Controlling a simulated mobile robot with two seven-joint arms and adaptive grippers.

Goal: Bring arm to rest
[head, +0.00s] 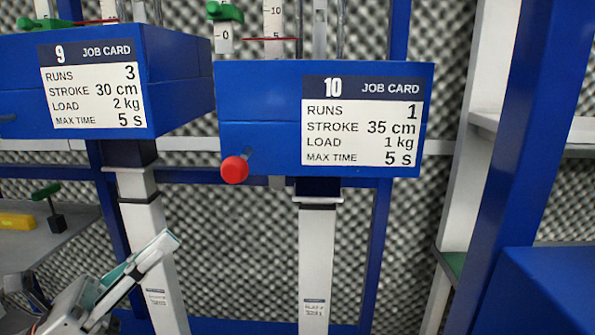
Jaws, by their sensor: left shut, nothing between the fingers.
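My left gripper (168,242) reaches in from the lower left of the head view, its fingers pointing up and to the right. The fingers are closed together with nothing between them. In the picture the tips lie in front of the white post under station 9 (22,68), below its blue box. I cannot tell the depth between them. The blue box of station 10 (260,103) is up and to the right, with a red ball knob (235,169) at its lower left, apart from the gripper. My right gripper is not in view.
White posts (316,255) stand under the boxes. At the left, a grey shelf (75,238) holds a green-handled tool (47,192) and a yellow block (16,221). Blue frame uprights (520,110) stand at the right. Patterned foam covers the back wall (240,240).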

